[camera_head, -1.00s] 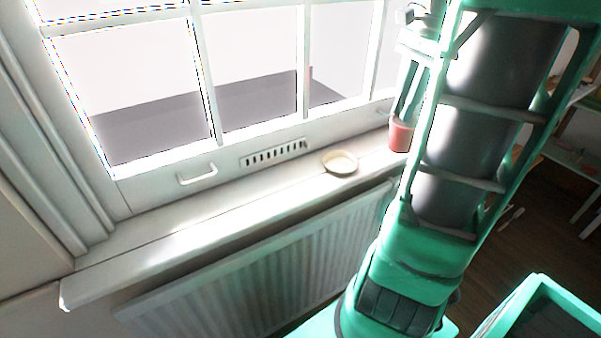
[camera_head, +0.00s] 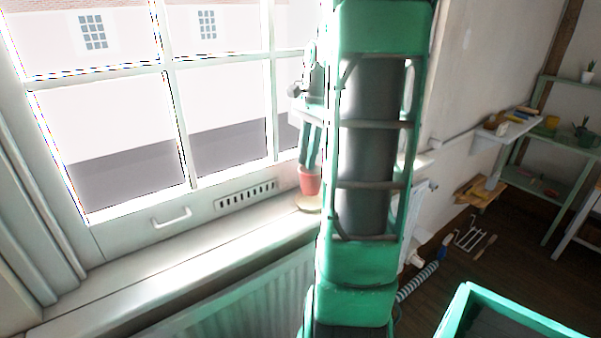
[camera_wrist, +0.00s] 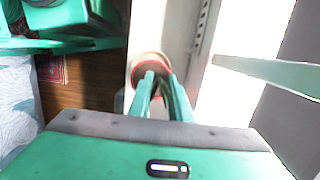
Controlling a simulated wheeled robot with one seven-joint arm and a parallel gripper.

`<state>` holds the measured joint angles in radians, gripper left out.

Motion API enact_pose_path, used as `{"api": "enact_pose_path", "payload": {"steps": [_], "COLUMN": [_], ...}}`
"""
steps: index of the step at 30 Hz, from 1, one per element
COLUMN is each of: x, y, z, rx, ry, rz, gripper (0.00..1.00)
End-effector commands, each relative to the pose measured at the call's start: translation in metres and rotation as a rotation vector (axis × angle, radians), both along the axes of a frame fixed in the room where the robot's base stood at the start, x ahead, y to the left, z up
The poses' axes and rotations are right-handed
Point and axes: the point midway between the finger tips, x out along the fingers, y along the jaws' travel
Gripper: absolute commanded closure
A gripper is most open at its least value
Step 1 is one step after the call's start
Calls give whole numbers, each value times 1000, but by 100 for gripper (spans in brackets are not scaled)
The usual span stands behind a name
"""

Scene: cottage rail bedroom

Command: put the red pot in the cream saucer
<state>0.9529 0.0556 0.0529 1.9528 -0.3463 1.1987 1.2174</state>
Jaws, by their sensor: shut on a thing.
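The red pot (camera_head: 310,181) is held upright between the fingers of my gripper (camera_head: 309,164) at the window sill. The cream saucer (camera_head: 308,204) lies on the sill directly below the pot in the head view, partly hidden by the pot and my arm. I cannot tell if the pot's base touches the saucer. In the wrist view my gripper (camera_wrist: 159,82) is shut on the pot (camera_wrist: 152,69), and the saucer's pale rim (camera_wrist: 147,55) shows around it.
The white sill (camera_head: 190,262) is clear to the left of the saucer. The window with its handle (camera_head: 172,218) and vent (camera_head: 246,196) stands close behind. A radiator (camera_head: 240,300) is below the sill. Shelves with small pots (camera_head: 551,122) stand far right.

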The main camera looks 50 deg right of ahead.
Motion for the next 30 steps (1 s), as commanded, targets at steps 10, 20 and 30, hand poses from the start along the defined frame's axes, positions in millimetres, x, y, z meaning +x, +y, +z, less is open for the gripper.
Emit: {"api": "enact_pose_path", "payload": {"steps": [10, 20, 30], "x": [-2, -2, -2], "y": [-1, -2, -2], "z": [-36, -39, -39], "rx": [0, 0, 0], "ry": [1, -1, 0], "rz": [-4, -3, -4], "gripper": [100, 100, 64]}}
